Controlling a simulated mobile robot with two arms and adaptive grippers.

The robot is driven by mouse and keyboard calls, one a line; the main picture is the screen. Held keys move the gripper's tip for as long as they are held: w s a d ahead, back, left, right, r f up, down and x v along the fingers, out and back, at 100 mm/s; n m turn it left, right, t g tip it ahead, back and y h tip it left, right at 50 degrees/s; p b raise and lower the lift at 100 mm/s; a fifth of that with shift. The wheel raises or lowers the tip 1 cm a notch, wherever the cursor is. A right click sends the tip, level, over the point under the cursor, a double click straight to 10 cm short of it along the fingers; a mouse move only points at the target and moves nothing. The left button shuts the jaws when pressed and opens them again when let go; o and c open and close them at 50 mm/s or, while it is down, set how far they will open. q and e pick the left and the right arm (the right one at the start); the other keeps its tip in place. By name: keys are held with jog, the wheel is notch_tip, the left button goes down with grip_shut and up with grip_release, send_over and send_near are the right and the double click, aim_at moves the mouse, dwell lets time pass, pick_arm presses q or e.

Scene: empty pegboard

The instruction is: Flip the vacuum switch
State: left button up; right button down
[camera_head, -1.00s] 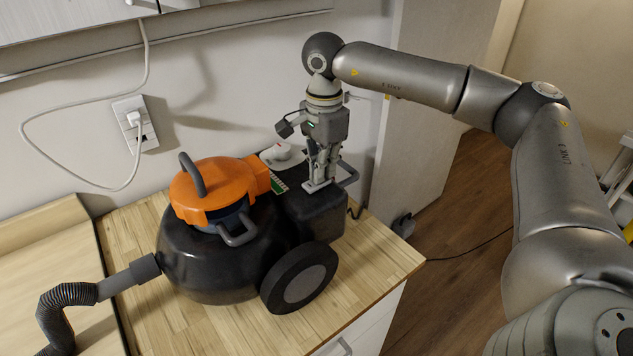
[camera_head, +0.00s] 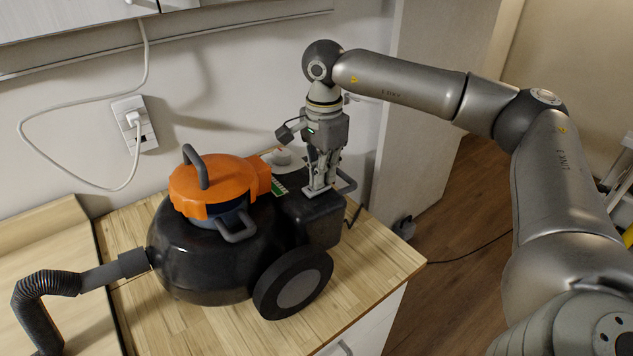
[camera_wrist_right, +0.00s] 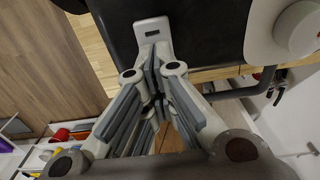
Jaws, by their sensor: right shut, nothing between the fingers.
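The vacuum (camera_head: 200,270) is a black canister with an orange lid and large wheels, standing on the wooden counter. My right gripper (camera_head: 318,190) points down at the top of the vacuum's black rear box (camera_head: 318,217), its shut fingertips at or very near that surface. In the right wrist view the gripper (camera_wrist_right: 155,65) is shut and empty, with its fingertips by a small pale plate with a dark slot (camera_wrist_right: 151,27) on the black box (camera_wrist_right: 205,25). I cannot tell for sure whether this plate is the switch or whether the fingers touch it. My left gripper is out of view.
A white round knob-like part (camera_head: 282,160) sits behind the orange lid, near my gripper. The ribbed hose (camera_head: 45,290) leaves at the left. A wall socket (camera_head: 136,122) holds a white plug and cable. The counter (camera_head: 375,258) ends at the right.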

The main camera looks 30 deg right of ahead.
jog(key=shift+f+b, duration=0.45)
jog(key=shift+f, duration=0.35)
jog(key=shift+r, duration=0.1)
dwell(0.3)
jog(key=shift+r+p, duration=1.95)
jog(key=shift+r, duration=0.8)
jog(key=shift+r+p, duration=0.45)
jog(key=shift+r, duration=0.35)
jog(key=shift+f, duration=0.1)
